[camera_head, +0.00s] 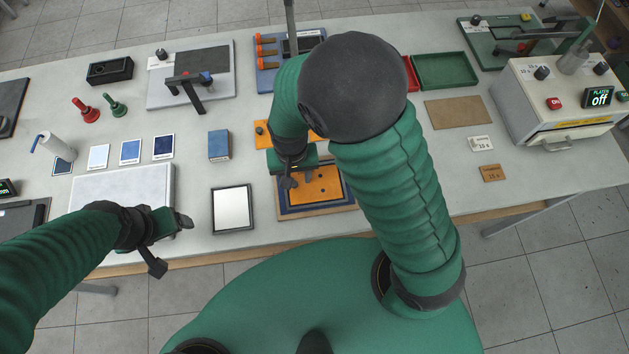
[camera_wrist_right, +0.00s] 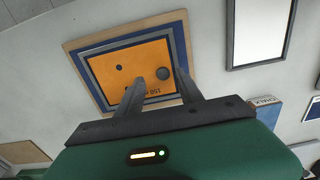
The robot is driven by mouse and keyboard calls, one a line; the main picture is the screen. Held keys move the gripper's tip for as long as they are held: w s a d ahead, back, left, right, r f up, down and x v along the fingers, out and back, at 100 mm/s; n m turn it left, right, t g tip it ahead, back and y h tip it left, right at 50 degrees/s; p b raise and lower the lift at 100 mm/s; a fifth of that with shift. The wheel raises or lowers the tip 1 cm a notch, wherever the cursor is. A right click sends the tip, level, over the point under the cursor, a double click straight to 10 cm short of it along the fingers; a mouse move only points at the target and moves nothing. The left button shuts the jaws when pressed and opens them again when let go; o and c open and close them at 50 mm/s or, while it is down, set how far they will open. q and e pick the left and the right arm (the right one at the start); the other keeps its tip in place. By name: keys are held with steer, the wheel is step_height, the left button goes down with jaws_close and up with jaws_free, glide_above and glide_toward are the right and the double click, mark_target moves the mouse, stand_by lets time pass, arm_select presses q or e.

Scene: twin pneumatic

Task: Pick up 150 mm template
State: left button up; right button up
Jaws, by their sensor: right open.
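An orange plate (camera_head: 325,183) with two round dark spots lies in a blue frame on a wooden board (camera_head: 285,213). In the right wrist view the orange plate (camera_wrist_right: 135,68) carries upside-down lettering that seems to include 150, partly hidden by a finger. My right gripper (camera_head: 298,181) is open above the plate. Its fingers (camera_wrist_right: 160,92) show over the plate's near edge and hold nothing; whether they touch it I cannot tell. A second orange piece (camera_head: 262,134) lies behind, mostly hidden by my right arm. My left gripper (camera_head: 172,244) is open and empty near the table's front edge.
A dark-framed white panel (camera_head: 232,209) lies left of the board, and a blue block (camera_head: 219,145) stands behind it. A pale slab (camera_head: 160,190) lies near my left gripper. Table space right of my right arm is partly clear.

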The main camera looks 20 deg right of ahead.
step_height(320, 180, down, 2)
steer(key=shift+a, duration=0.1)
steer(key=shift+w+a, duration=0.1)
steer(key=shift+a, duration=0.3)
steer(key=c, duration=0.5)
steer(key=shift+d, duration=0.3)
jaws_close()
